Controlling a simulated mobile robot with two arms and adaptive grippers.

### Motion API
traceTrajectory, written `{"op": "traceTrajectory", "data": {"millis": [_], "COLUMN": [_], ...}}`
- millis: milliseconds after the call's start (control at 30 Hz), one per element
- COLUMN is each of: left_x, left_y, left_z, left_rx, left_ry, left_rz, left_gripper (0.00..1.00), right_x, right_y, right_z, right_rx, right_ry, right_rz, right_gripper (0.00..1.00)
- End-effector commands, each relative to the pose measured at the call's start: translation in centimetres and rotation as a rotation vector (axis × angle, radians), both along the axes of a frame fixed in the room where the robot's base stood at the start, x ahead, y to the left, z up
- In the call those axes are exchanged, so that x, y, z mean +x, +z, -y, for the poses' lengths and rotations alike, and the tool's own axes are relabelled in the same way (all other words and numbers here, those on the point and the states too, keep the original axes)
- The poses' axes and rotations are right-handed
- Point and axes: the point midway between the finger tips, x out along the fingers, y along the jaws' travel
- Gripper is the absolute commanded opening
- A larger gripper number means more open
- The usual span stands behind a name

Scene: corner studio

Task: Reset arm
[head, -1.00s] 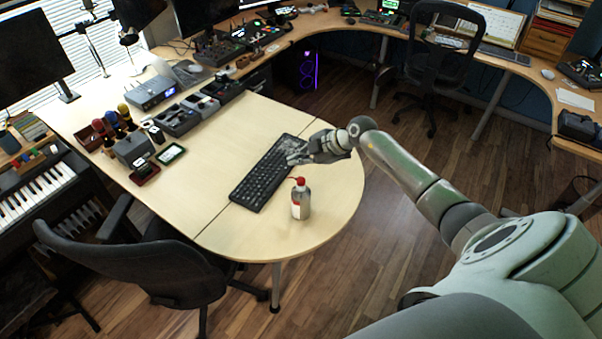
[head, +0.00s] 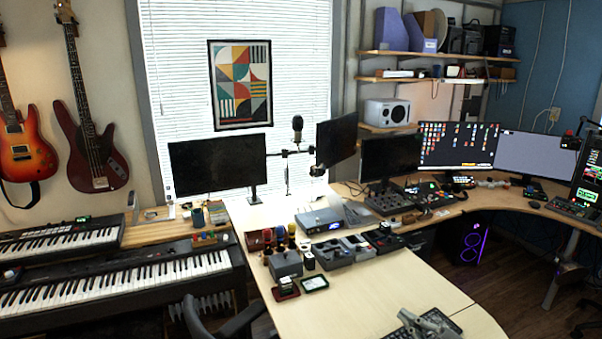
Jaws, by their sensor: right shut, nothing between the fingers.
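My right gripper (head: 408,318) shows at the bottom edge of the head view, right of centre. It is grey, shut and empty, and sits over or just above the black keyboard (head: 448,327) on the light wooden desk. I cannot tell whether it touches the keyboard. The rest of my right arm is mostly below the frame. My left gripper is not in view.
The light wooden desk (head: 345,298) is clear left of the gripper. Small devices, a dark grey organiser (head: 332,254) and a blue-grey box (head: 319,220) stand farther back. Piano keyboards (head: 115,284) fill the left. A black chair (head: 225,325) stands at the desk's near side.

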Motion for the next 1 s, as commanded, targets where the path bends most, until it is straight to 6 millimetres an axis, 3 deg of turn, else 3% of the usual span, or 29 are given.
{"op": "traceTrajectory", "data": {"millis": [100,233,367,500,700,833,1000], "left_x": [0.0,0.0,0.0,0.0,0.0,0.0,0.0], "left_y": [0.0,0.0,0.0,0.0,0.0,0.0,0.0], "left_z": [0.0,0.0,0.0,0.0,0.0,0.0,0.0], "left_rx": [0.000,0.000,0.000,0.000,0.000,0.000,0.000], "left_ry": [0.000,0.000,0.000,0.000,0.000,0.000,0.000], "left_rz": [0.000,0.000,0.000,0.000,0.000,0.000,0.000], "left_gripper": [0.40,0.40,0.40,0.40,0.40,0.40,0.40], "right_x": [-1.5,-3.7,-7.0,-11.9,-20.6,-25.2,-30.5], "right_y": [2.2,2.7,0.6,-3.5,-9.3,-11.2,-12.3], "right_z": [0.1,2.0,4.0,4.9,2.6,0.3,-2.6], "right_rx": [0.136,0.259,0.346,0.393,0.380,0.350,0.307], "right_ry": [-0.165,-0.384,-0.609,-0.806,-0.931,-0.921,-0.863], "right_rz": [0.085,0.083,-0.027,-0.253,-0.667,-0.881,-1.108], "right_gripper": [0.00,0.00,0.00,0.00,0.00,0.00,0.00]}}
